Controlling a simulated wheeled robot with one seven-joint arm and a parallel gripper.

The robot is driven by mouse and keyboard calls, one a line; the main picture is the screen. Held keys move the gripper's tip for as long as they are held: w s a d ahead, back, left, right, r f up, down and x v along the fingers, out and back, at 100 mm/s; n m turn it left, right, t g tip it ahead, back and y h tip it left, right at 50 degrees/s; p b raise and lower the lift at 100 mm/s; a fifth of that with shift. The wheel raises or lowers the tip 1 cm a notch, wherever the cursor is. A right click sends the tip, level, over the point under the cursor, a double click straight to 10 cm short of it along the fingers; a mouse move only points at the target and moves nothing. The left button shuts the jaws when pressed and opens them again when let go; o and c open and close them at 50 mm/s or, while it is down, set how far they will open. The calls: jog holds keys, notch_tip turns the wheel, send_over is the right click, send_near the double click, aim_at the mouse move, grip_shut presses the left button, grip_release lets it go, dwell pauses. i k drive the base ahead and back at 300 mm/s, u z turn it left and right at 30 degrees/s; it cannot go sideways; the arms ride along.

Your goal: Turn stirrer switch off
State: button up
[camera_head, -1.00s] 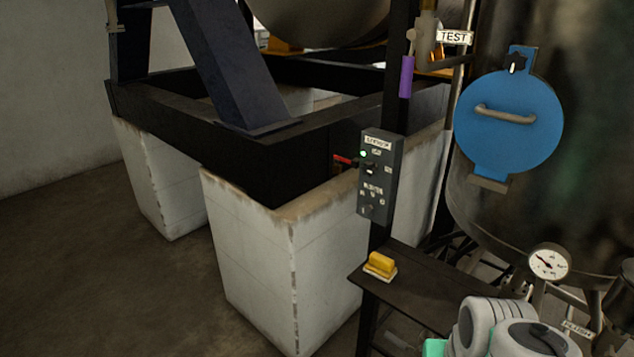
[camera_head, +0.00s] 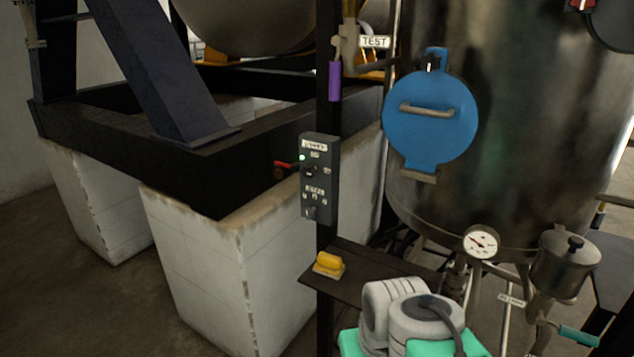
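A grey control box (camera_head: 319,180) is fixed to a dark upright post near the middle of the head view. Its upper label seems to read "STIRRER", though it is small. A green lamp (camera_head: 302,157) is lit at its upper left. A dark stirrer switch (camera_head: 311,171) sits just below the upper label; its exact position is too small to tell. A second knob (camera_head: 310,212) sits low on the box, under another label. My arm links in white and grey, with green, show at the bottom (camera_head: 410,320); the gripper's fingers cannot be made out.
A small shelf (camera_head: 375,275) under the box bears a yellow block (camera_head: 328,263). A large dark tank (camera_head: 520,120) with a blue round hatch (camera_head: 430,121) and a gauge (camera_head: 481,242) stands right. White concrete plinths (camera_head: 195,265) stand left. Bare floor lies at lower left.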

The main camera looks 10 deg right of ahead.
aim_at(308, 172)
jog(key=k, duration=0.45)
jog(key=u, duration=0.65)
jog(key=i, duration=0.95)
jog(key=u, duration=0.8)
